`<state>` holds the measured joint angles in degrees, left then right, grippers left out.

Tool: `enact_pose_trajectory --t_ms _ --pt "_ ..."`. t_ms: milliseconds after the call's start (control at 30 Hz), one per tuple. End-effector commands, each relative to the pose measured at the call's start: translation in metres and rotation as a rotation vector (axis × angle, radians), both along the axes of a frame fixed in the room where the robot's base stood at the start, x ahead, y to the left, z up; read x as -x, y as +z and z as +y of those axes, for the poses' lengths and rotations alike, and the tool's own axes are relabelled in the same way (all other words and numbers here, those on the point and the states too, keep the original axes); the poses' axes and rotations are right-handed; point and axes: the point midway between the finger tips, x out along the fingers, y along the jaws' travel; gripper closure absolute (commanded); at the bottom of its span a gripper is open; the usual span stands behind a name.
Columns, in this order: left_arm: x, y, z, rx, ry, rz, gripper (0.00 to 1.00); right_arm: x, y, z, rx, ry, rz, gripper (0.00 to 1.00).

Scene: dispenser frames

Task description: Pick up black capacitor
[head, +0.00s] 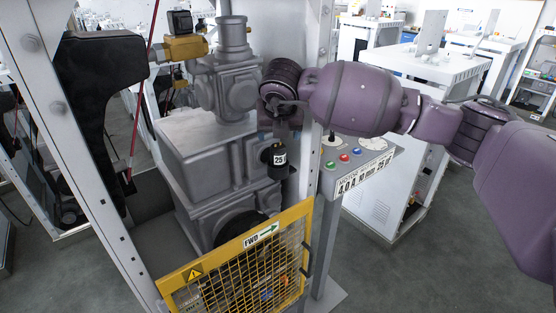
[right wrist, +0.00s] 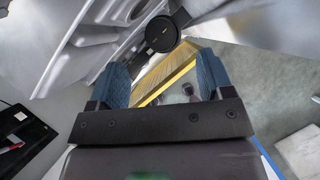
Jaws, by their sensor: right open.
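The black capacitor (head: 278,168) is a short dark cylinder with a white label reading 25, upright on the side of the grey machine. In the right wrist view its round black end (right wrist: 161,33) shows just beyond the fingertips, roughly centred between them. My right gripper (head: 284,130) is directly above the capacitor in the head view, its fingers partly hidden by the wrist. In the right wrist view my right gripper (right wrist: 163,75) is open, with two blue ribbed fingers apart and nothing between them. My left gripper is not in view.
A yellow mesh guard (head: 240,265) with a FWD sign stands in front below the capacitor. A white post (head: 310,150) is close on the right, with a button panel (head: 362,160) beyond. The grey machine body (head: 205,155) is close on the left.

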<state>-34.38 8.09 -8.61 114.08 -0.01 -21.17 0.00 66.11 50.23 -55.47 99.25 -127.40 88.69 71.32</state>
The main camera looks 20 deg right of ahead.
Motion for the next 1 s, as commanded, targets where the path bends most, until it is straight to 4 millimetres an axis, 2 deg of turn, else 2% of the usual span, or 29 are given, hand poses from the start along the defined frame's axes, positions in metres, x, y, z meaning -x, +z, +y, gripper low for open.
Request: enact_pose_trajectory --t_ms 200,467,800,1000 --pt "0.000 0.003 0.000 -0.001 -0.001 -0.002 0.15 -0.015 -0.028 -0.003 -0.002 0.000 0.004 0.26" --pt "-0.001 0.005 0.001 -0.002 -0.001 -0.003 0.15 -0.022 -0.042 -0.005 -0.004 0.003 0.003 0.26" --pt "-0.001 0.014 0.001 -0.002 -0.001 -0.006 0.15 -0.042 -0.078 -0.011 -0.004 0.004 0.004 0.26" --pt "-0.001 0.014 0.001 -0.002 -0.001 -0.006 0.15 -0.044 -0.083 -0.011 -0.004 0.005 0.003 0.26"
